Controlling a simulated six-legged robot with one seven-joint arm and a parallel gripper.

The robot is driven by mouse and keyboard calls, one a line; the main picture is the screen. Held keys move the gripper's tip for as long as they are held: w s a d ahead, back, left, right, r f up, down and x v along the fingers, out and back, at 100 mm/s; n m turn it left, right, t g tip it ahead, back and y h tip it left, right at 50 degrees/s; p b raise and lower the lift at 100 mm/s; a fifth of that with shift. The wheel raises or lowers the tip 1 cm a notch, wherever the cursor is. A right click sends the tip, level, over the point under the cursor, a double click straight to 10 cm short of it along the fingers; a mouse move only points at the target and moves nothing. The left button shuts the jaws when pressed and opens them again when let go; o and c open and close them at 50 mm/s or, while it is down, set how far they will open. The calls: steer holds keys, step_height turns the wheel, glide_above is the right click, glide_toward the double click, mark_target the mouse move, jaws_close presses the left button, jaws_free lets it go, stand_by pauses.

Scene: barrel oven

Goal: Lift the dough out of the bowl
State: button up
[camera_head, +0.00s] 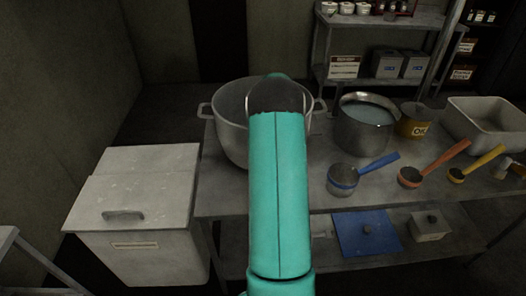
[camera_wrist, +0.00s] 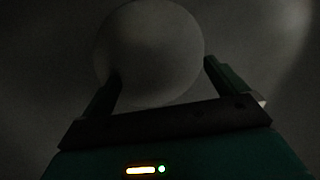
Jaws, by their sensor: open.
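A large metal bowl (camera_head: 231,133) with two side handles stands at the left end of the metal table. My arm reaches over it and hides much of its inside. In the wrist view, a pale round dough ball (camera_wrist: 150,50) lies just beyond my gripper (camera_wrist: 162,75). My gripper is open, with one finger at each side of the dough's near part. The left finger overlaps the dough's edge in the picture; the right finger shows close to its right edge. The view is dark, and I cannot tell whether either finger touches it. The dough is hidden in the head view.
On the metal table (camera_head: 330,193) stand a pot of liquid (camera_head: 366,124), a yellow tin (camera_head: 413,120), a grey tub (camera_head: 485,122) and blue (camera_head: 343,179), orange (camera_head: 411,177) and yellow-handled (camera_head: 457,174) scoops. A lidded white bin (camera_head: 145,215) stands at left.

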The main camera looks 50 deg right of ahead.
steer(key=c, duration=1.8)
steer(key=shift+d+r, duration=0.1)
steer(key=shift+c, duration=0.2)
step_height(320, 180, up, 10)
steer(key=shift+r, duration=0.1)
steer(key=shift+r, duration=1.9)
steer(key=shift+r, duration=0.15)
steer(key=shift+r, duration=1.9)
steer(key=shift+r, duration=1.95)
